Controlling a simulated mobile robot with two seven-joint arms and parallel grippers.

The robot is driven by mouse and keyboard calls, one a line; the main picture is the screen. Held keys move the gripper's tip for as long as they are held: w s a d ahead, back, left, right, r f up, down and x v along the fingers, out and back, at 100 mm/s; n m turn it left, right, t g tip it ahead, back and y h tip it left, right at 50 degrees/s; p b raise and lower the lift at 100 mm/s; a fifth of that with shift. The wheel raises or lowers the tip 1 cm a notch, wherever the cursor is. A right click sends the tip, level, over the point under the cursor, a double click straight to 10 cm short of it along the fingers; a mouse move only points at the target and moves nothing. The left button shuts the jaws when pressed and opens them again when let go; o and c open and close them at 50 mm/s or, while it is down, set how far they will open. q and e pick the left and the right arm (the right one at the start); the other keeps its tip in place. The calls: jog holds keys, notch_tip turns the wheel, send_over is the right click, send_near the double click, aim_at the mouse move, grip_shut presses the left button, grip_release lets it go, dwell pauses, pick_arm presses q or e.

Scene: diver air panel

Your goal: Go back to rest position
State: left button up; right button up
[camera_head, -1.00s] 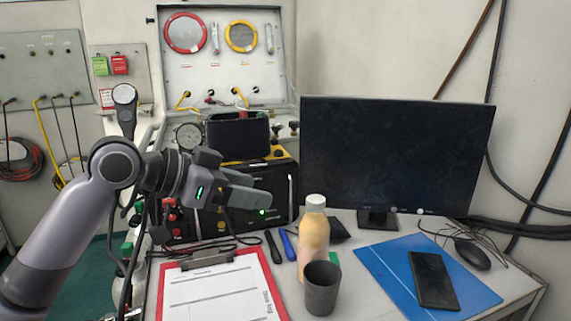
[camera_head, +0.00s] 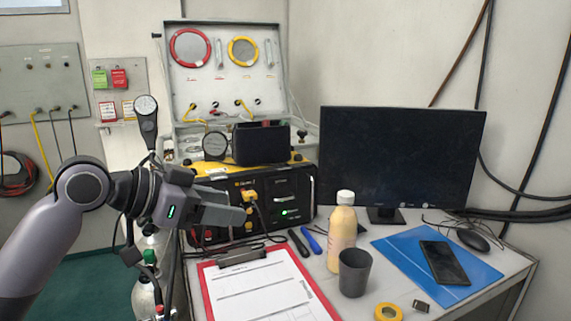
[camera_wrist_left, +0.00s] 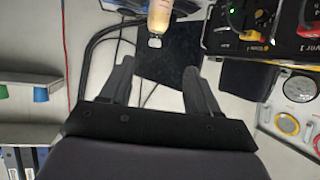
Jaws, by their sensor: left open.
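My left gripper (camera_head: 243,206) comes in from the left in the head view. It is held in the air in front of the black and yellow air panel box (camera_head: 290,190), left of the bottle. In the left wrist view its two fingers (camera_wrist_left: 158,84) stand apart with nothing between them. The bottle (camera_wrist_left: 160,17) and the dark monitor (camera_wrist_left: 168,55) show beyond the fingers there. My right gripper is not in view.
A red clipboard (camera_head: 205,290), a peach bottle (camera_head: 342,240), a dark cup (camera_head: 354,272), yellow tape (camera_head: 388,312) and a blue folder (camera_head: 400,250) with a phone (camera_head: 444,262) lie on the desk. The monitor (camera_head: 400,155) stands behind. A gauge (camera_head: 147,105) rises near my left arm.

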pick_arm(q)
jog(key=w+a+f+n+t+y, duration=0.1)
jog(key=a+n+y, duration=0.15)
jog(key=a, duration=0.75)
jog(key=w+a+n+t+y, duration=0.1)
jog(key=a+y, duration=0.2)
jog(key=a, duration=0.7)
jog(key=s+a+f+y, duration=0.2)
jog(key=a+f, duration=0.1)
jog(key=f, duration=0.8)
jog(key=s+a+f+y, duration=0.1)
jog(key=s+a+f, duration=0.1)
jog(key=f, duration=1)
jog(key=s+f+m, duration=0.4)
jog(key=s+f, duration=1.3)
jog(key=s, duration=0.3)
jog(key=s+d+n+p, duration=0.1)
jog(key=d+n, duration=0.3)
jog(key=d, duration=0.3)
jog(key=d+r+n+t+p, duration=0.1)
jog(key=d+n+p, duration=0.1)
jog(key=d+n, duration=0.3)
jog(key=d, duration=0.3)
jog(key=shift+s+d+r, duration=0.25)
jog(key=shift+s, duration=0.1)
